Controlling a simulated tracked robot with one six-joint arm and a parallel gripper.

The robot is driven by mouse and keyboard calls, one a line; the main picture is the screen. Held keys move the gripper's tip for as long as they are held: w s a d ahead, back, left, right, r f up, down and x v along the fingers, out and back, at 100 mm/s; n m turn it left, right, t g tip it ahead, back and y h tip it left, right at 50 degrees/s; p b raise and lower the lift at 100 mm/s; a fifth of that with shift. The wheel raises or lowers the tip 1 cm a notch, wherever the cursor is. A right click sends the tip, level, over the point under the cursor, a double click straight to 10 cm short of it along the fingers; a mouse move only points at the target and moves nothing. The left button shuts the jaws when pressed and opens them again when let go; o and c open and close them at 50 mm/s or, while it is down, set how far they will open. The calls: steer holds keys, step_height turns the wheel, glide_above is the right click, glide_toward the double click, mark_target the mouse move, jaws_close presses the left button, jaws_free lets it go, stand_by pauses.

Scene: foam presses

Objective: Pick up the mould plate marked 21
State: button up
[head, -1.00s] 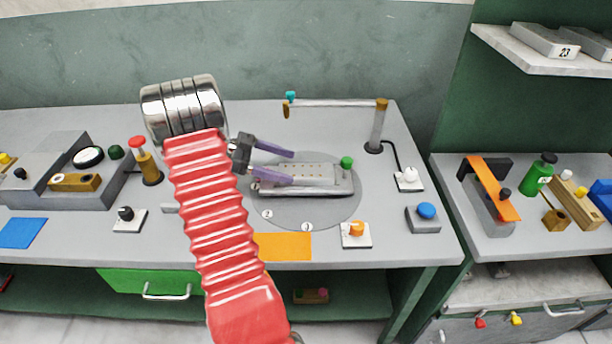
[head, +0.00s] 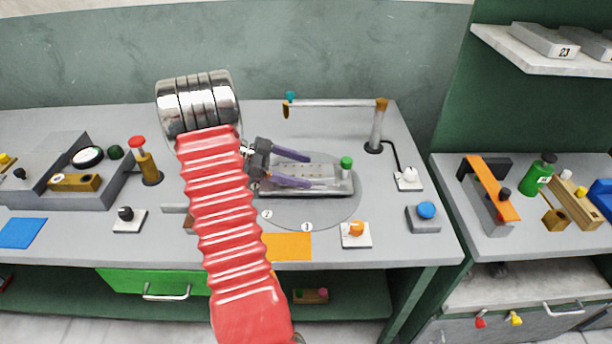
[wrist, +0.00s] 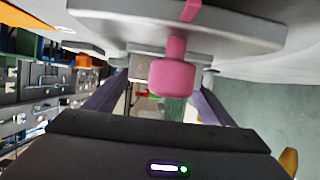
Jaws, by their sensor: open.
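No plate with a readable 21 shows. A grey mould plate (head: 545,40) marked 23 lies on the shelf at the upper right. Another grey plate (head: 597,47), cut by the frame edge, lies beside it with no legible number. My gripper (head: 309,171) is open, its purple fingers apart and pointing right over the perforated metal piece (head: 325,168) on the round turntable (head: 320,214). In the wrist view my gripper (wrist: 157,100) has a pink knob (wrist: 172,76) on a round grey base close in front, overlapping the space between the fingers. Nothing is visibly held.
A green knob (head: 346,162) stands by the perforated piece's right end. A post with a horizontal bar (head: 340,104) rises behind the turntable. An orange knob (head: 354,229) and a blue button (head: 426,210) stand at the right front. A red-topped post (head: 139,143) stands left.

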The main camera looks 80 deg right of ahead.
steer(key=shift+c, duration=0.6)
steer(key=c, duration=1.5)
